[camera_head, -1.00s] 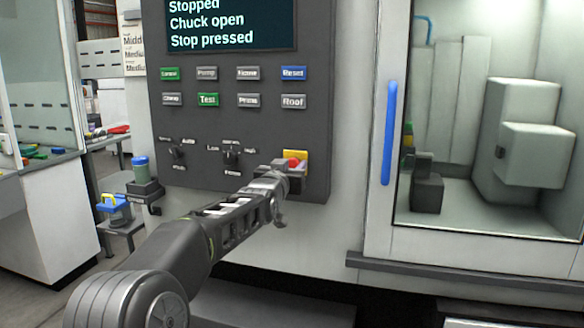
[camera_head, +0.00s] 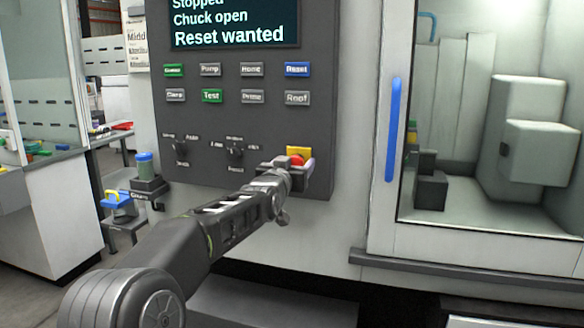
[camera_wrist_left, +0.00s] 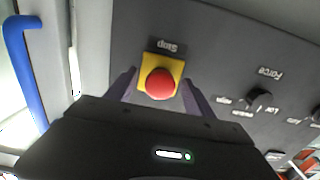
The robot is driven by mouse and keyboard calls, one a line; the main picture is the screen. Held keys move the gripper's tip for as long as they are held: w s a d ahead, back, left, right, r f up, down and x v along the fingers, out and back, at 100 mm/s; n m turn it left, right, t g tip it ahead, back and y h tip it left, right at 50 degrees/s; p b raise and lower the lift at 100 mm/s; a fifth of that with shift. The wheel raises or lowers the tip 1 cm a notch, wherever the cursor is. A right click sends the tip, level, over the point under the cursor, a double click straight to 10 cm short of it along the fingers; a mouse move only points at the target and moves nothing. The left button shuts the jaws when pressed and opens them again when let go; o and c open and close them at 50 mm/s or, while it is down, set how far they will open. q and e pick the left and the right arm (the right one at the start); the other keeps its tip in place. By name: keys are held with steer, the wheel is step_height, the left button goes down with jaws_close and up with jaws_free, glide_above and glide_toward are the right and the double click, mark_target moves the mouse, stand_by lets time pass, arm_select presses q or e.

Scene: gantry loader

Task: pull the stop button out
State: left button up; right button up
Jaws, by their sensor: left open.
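The red stop button (camera_head: 296,160) sits on a yellow square plate (camera_head: 299,151) at the lower right of the dark control panel (camera_head: 320,120). In the left wrist view the red button (camera_wrist_left: 160,83) shows whole, below an upside-down "Stop" label. My left gripper (camera_head: 295,170) is at the button. Its two fingers stand open on either side of the button in the left wrist view (camera_wrist_left: 160,88), with gaps between them and the red cap. The panel display (camera_head: 235,22) reads "Stopped", "Chuck open", "Reset wanted". My right gripper is not in view.
Rows of push buttons and two rotary knobs (camera_head: 235,152) lie left of the stop button. A blue door handle (camera_head: 392,130) and a machine window stand to the right. A ledge (camera_head: 450,265) runs below the window. Small holders (camera_head: 147,180) stand left of the panel.

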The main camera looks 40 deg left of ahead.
arm_select(q)
steer(key=shift+s+d+r, duration=0.1)
steer(key=shift+s+d, duration=0.05)
steer(key=shift+s, duration=0.2)
steer(key=p+v, duration=0.3)
steer(key=v, duration=0.2)
steer(key=shift+s+r, duration=0.1)
steer(key=shift+s, duration=0.15)
steer(key=shift+s+d+f+p, duration=0.1)
steer(key=shift+s+d+p, duration=0.05)
steer(key=shift+s+p, duration=0.15)
steer(key=shift+s+d+f+p, duration=0.1)
steer(key=shift+s+d+p, duration=0.05)
steer(key=shift+s, duration=0.3)
